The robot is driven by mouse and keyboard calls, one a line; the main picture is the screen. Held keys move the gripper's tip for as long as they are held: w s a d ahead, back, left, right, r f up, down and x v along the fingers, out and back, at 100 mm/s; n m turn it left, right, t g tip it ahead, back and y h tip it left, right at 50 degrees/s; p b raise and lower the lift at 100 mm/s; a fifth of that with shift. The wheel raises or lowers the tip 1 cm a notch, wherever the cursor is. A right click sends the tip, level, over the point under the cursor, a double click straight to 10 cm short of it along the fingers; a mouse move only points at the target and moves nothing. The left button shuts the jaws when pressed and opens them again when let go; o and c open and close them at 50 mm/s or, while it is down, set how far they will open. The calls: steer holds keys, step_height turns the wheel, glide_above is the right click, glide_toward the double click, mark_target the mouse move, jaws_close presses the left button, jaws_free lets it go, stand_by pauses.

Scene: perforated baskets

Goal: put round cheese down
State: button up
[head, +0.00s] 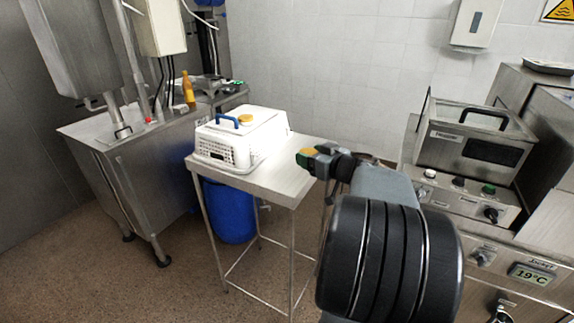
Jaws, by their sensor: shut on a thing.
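My gripper (311,156) is at the end of my outstretched arm, over the right end of the steel table (270,184). It is shut on a small yellow-orange piece, which I take for the round cheese (304,152). Greenish parts show beside the piece, and most of it is hidden by the gripper. The gripper is to the right of the white perforated basket (213,153) and apart from it. I cannot tell the exact height of the cheese above the table.
The white basket has a blue handle (227,121), and an orange round thing (245,119) shows at its top. The table's front right part is bare. A blue barrel (230,212) stands below. Steel machines stand left and right (475,140). An orange bottle (188,88) stands behind left.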

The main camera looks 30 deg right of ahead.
steer(key=w+d+f, duration=0.3)
steer(key=w+f, duration=0.1)
steer(key=w, duration=0.3)
glide_above(300, 176)
step_height(300, 176, down, 4)
steer(key=shift+f+b, duration=0.1)
steer(key=shift+b, duration=0.35)
steer(key=shift+w+f, duration=0.2)
steer(key=shift+f, duration=1.6)
steer(key=shift+f+b, duration=0.15)
steer(key=shift+b, duration=0.15)
steer(key=o, duration=0.9)
steer(key=shift+o, duration=0.2)
